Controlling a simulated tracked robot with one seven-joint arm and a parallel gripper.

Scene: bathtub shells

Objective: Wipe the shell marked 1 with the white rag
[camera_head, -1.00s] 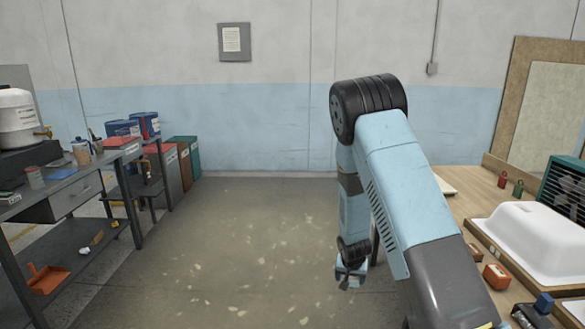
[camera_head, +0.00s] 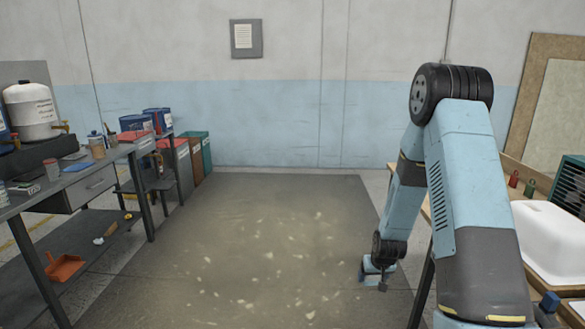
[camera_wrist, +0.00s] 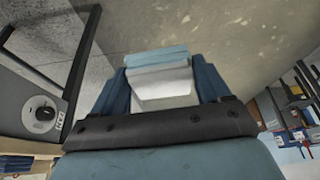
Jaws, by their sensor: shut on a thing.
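A white bathtub shell (camera_head: 550,238) lies upturned on the wooden bench at the right of the head view. My arm covers part of it, and I see no number on it. My gripper (camera_head: 377,279) hangs low over the floor, left of the bench and apart from the shell. In the wrist view my gripper (camera_wrist: 163,80) is shut on a folded white cloth (camera_wrist: 165,92), which looks like the white rag. A light blue strip shows at its far edge. In the head view the rag is too small to tell.
A grey workbench (camera_head: 95,183) with a white tank (camera_head: 32,112) and small items stands at the left. Bins (camera_head: 190,158) stand beyond it. The middle floor (camera_head: 260,245) is clear. A green and black crate (camera_head: 570,185) stands behind the shell.

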